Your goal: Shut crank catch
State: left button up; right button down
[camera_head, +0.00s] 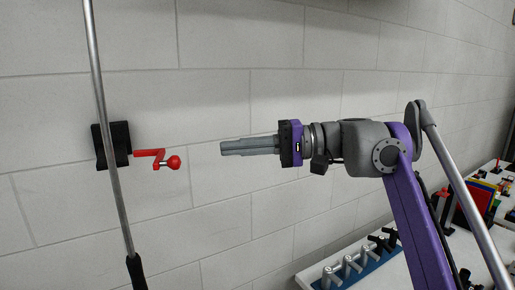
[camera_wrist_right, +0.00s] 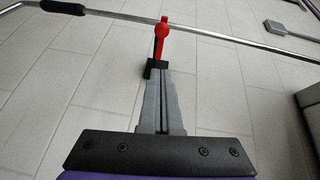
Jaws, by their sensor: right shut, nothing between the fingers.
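The crank catch has a red crank handle (camera_head: 152,153) with a round red knob (camera_head: 174,162), fixed to a black block (camera_head: 112,145) in front of the white wall. My right gripper (camera_head: 222,148) is shut and empty, to the right of the knob with a clear gap, at about the same height in the head view. In the right wrist view the red crank (camera_wrist_right: 161,40) stands just beyond the tips of my shut fingers (camera_wrist_right: 162,72). The black block (camera_wrist_right: 152,68) is partly hidden behind the fingers there. My left gripper is not in view.
A metal bar (camera_head: 105,120) with a black grip (camera_head: 136,272) passes in front of the black block. A white table (camera_head: 305,278) at lower right holds several grey and black levers on a blue base (camera_head: 368,268). The wall area around my right gripper is clear.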

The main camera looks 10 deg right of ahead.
send_near(156, 158)
jog(key=w+a, duration=0.1)
jog(key=w, duration=0.1)
jog(key=shift+s+a+f+b, duration=0.35)
jog(key=shift+a+f+b, duration=0.05)
jog(key=shift+a+f, duration=0.1)
jog(key=shift+s, duration=0.1)
